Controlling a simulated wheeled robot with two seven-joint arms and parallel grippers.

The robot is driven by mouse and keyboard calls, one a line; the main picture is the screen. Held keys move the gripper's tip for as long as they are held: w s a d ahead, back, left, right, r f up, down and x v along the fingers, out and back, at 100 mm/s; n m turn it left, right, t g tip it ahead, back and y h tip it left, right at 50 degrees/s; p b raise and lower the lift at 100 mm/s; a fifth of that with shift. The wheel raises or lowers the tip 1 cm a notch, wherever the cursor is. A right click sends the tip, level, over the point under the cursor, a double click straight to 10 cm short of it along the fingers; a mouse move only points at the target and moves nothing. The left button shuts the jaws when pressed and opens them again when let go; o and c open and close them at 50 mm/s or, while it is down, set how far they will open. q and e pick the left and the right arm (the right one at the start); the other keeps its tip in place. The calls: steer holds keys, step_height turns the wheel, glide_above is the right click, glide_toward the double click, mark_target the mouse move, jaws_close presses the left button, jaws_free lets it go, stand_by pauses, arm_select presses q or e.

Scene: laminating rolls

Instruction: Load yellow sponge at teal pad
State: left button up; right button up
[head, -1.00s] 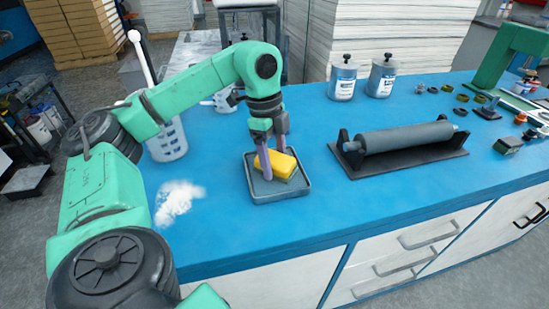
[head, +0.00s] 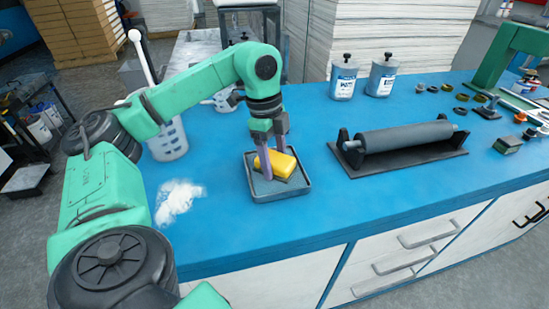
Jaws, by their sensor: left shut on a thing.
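The yellow sponge (head: 274,175) lies in a shallow grey-teal tray (head: 281,196) on the blue bench, and a darker pad-like surface shows under it. My left gripper (head: 273,165) points down into the tray, with its purple-grey fingers on either side of the sponge, shut on it. I cannot tell whether the sponge is pressed on the pad or just above it. My right gripper is not in view.
A grey roller (head: 405,137) on a dark stand is right of the tray. Two metal cans (head: 343,82) stand behind. The bench front (head: 400,205) is clear.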

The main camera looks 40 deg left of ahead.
mark_target(275, 158)
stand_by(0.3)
arm_select(q)
step_height(275, 158, up, 7)
steer(key=p, duration=0.7)
steer(key=shift+f, duration=0.1)
stand_by(0.5)
